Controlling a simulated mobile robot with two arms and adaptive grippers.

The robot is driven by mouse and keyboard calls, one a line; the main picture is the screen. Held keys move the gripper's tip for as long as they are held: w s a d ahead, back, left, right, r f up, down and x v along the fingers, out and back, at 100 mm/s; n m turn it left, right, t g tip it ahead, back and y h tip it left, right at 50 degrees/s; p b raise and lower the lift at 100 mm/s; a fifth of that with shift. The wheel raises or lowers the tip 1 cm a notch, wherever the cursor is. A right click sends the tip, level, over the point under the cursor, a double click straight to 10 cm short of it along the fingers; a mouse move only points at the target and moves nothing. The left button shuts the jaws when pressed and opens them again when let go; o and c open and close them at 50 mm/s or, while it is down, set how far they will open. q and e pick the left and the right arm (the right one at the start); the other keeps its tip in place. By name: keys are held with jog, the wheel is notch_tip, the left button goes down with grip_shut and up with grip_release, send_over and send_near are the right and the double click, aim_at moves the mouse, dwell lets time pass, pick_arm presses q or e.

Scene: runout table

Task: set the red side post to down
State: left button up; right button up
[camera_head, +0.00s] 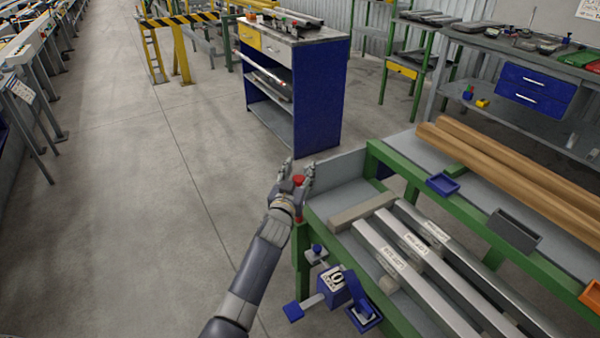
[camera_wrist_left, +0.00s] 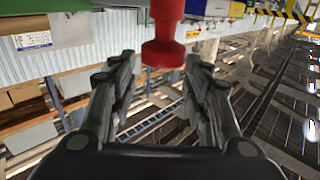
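The red side post (camera_head: 299,181) stands at the near left corner of the green-framed runout table (camera_head: 372,150). In the left wrist view the red post (camera_wrist_left: 165,38) is large, with a wider end cap, and lies between and just beyond the fingertips of my left gripper (camera_wrist_left: 163,62). The fingers are spread, with a gap visible on both sides of the post. My right gripper is not in view.
Labelled metal bars (camera_head: 405,250) and wooden rails (camera_head: 510,170) lie on the table. A blue cabinet (camera_head: 318,95) stands behind. The floor (camera_head: 150,200) to the left is clear.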

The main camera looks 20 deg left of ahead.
pick_arm(q)
jog(key=shift+f, duration=0.1)
jog(key=s+d, duration=0.1)
jog(key=s, duration=1.1)
jog(key=shift+d, duration=0.25)
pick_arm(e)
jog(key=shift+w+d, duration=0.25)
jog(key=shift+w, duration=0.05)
